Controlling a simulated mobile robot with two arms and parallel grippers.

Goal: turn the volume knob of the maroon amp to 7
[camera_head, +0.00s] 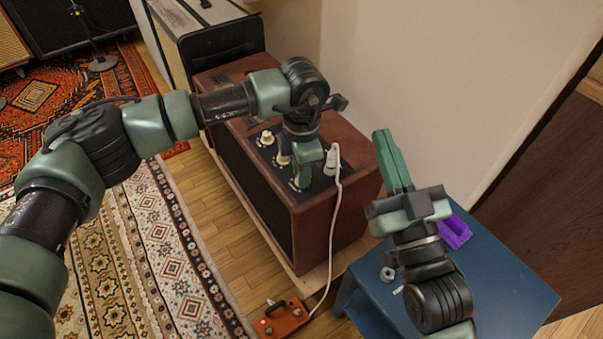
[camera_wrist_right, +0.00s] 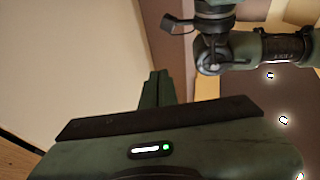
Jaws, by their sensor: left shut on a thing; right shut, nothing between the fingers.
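The maroon amp (camera_head: 315,225) stands on the floor against the wall, with a dark control panel on top. A pale knob (camera_head: 267,138) shows on the panel, and others lie closer to my left gripper (camera_head: 304,178). My left gripper points down at the panel and is shut on a knob there, which its fingers mostly hide. I cannot read the knob's marks or setting. My right gripper (camera_head: 381,135) is shut and empty, raised to the right of the amp. Its closed fingers also show in the right wrist view (camera_wrist_right: 156,88).
A white cable (camera_head: 331,225) runs from a plug in the panel, close beside my left gripper, to an orange pedal (camera_head: 284,318) on the floor. A blue table (camera_head: 500,280) at the right holds a purple object (camera_head: 456,232). Another amp (camera_head: 205,35) stands behind.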

